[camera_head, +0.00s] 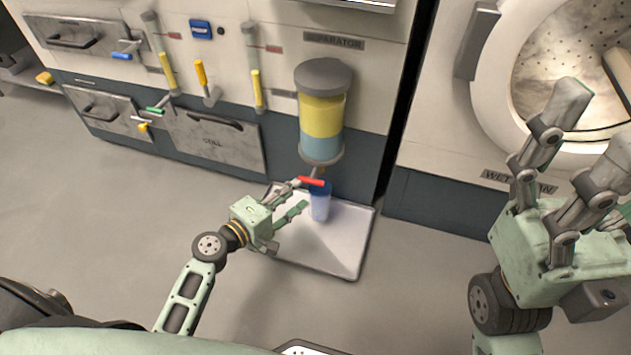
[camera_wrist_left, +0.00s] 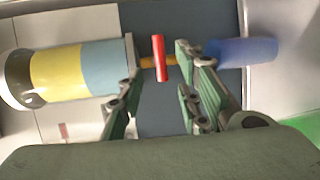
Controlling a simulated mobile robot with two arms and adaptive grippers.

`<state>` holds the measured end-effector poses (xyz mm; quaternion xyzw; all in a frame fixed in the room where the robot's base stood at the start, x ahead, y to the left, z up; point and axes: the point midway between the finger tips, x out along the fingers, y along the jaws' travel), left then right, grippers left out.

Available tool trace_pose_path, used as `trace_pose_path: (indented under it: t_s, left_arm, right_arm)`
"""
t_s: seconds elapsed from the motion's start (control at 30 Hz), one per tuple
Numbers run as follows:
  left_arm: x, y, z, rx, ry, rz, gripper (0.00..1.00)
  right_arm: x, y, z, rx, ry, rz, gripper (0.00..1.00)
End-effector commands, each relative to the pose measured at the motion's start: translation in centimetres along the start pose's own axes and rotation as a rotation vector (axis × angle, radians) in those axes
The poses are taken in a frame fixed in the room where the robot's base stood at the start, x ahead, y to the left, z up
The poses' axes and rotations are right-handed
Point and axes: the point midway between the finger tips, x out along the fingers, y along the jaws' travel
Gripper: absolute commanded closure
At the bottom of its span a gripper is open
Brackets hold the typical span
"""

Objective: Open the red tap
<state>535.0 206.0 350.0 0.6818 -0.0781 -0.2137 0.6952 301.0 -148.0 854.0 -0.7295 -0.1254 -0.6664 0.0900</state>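The red tap (camera_head: 311,181) is a short red bar handle at the bottom of the separator (camera_head: 322,112), a clear cylinder with yellow above blue liquid. My left gripper (camera_head: 300,194) is open, with its fingers at the tap. In the left wrist view the red handle (camera_wrist_left: 159,58) shows between the two fingertips (camera_wrist_left: 158,66); I cannot tell whether either finger touches it. A blue-topped cup (camera_head: 320,207) stands below the tap, and it also shows in the wrist view (camera_wrist_left: 245,52). My right gripper (camera_head: 598,125) is open and empty, raised at the right.
The cup stands on a pale tray (camera_head: 345,245) on the floor. Left of the separator, the panel carries several yellow-handled levers (camera_head: 201,73), a green tap (camera_head: 156,110) and drawers. A washer-like machine (camera_head: 480,140) stands at the right. The floor left of the tray is clear.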

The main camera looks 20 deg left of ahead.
Motion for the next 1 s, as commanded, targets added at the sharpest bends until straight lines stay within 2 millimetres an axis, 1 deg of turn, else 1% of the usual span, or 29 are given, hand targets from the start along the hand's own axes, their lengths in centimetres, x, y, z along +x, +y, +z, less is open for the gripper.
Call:
trace_pose_path:
  t_s: [0.07, 0.17, 0.4, 0.53, 0.67, 0.9, 0.93, 1.0]
  left_arm:
    - [0.4, -0.1, 0.1, -0.017, -0.011, 0.002, 0.68]
    - [1.6, -0.1, 0.1, -0.020, -0.013, 0.004, 0.68]
    - [5.5, -0.1, 0.1, -0.018, -0.011, 0.004, 0.68]
    - [7.0, -0.2, 0.1, -0.017, -0.010, 0.002, 0.68]
    - [7.7, -0.1, 0.2, -0.016, -0.010, 0.002, 0.68]
    - [7.8, -0.1, 0.2, -0.016, -0.010, 0.001, 0.68]
    - [7.8, -0.1, 0.2, -0.016, -0.010, 0.001, 0.69]
    - [7.8, -0.1, 0.2, -0.016, -0.010, 0.001, 0.75]
  right_arm:
    - [0.0, 0.0, 0.0, 0.000, 0.004, -0.001, 0.26]
    - [0.1, 0.0, 0.0, -0.001, 0.011, -0.003, 0.26]
    - [0.3, -0.1, -0.1, -0.004, 0.031, -0.012, 0.26]
    - [0.6, -0.1, -0.1, -0.005, 0.043, -0.017, 0.26]
    - [0.7, -0.2, -0.1, -0.006, 0.045, -0.019, 0.26]
    - [0.7, -0.2, -0.1, -0.006, 0.044, -0.019, 0.26]
    - [0.7, -0.2, -0.1, -0.006, 0.044, -0.019, 0.26]
    - [0.7, -0.2, -0.1, -0.006, 0.044, -0.019, 0.26]
